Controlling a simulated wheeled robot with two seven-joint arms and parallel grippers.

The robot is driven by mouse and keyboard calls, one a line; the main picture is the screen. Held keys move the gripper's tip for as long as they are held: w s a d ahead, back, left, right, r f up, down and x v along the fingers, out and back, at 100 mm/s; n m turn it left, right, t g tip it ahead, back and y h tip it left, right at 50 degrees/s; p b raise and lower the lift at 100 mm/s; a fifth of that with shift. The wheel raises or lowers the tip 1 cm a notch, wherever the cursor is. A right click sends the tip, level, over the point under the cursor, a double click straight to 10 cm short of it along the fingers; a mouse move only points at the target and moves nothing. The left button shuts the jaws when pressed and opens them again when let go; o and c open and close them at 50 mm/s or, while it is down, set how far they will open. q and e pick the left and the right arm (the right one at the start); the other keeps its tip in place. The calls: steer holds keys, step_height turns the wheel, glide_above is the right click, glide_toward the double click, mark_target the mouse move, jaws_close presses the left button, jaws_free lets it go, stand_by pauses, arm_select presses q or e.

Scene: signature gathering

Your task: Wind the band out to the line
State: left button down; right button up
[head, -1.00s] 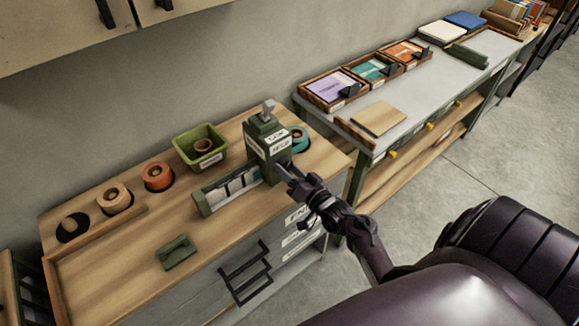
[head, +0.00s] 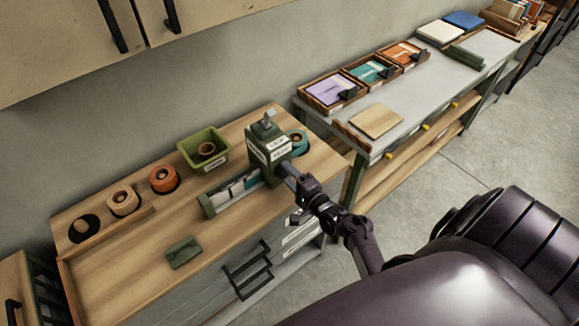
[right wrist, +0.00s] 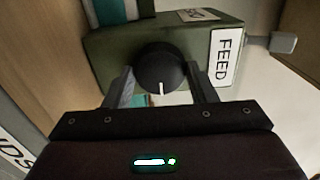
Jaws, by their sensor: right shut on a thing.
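The green feed machine (head: 268,147) stands on the wooden bench with a lever on top. Its FEED label (right wrist: 223,57) shows in the right wrist view. A black knob (right wrist: 160,68) with a white mark sits on its side. My right gripper (right wrist: 160,84) has a finger on either side of the knob and is shut on it; it also shows in the head view (head: 287,171), where it hides the knob. A band (head: 236,187) with pale and darker parts lies in the green trough left of the machine; a teal-and-white piece (right wrist: 118,10) shows up close. I cannot make out the line. My left gripper is out of view.
A green bin (head: 203,147), an orange roll (head: 163,179) and a tan roll (head: 123,201) stand along the back. A green block (head: 183,251) lies in front. The front bench top is otherwise clear.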

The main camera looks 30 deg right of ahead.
steer(key=m+p, duration=0.1)
steer(key=m, duration=0.2)
steer(key=shift+r+m+p, duration=0.1)
steer(key=shift+m+p, duration=0.2)
steer(key=shift+m, duration=0.1)
steer(key=m+p, duration=0.1)
steer(key=m, duration=0.2)
steer(key=shift+m, duration=0.3)
steer(key=m, duration=0.2)
steer(key=shift+m+p, duration=0.3)
steer(key=shift+m, duration=1.4)
steer(key=o, duration=1)
steer(key=shift+c, duration=0.2)
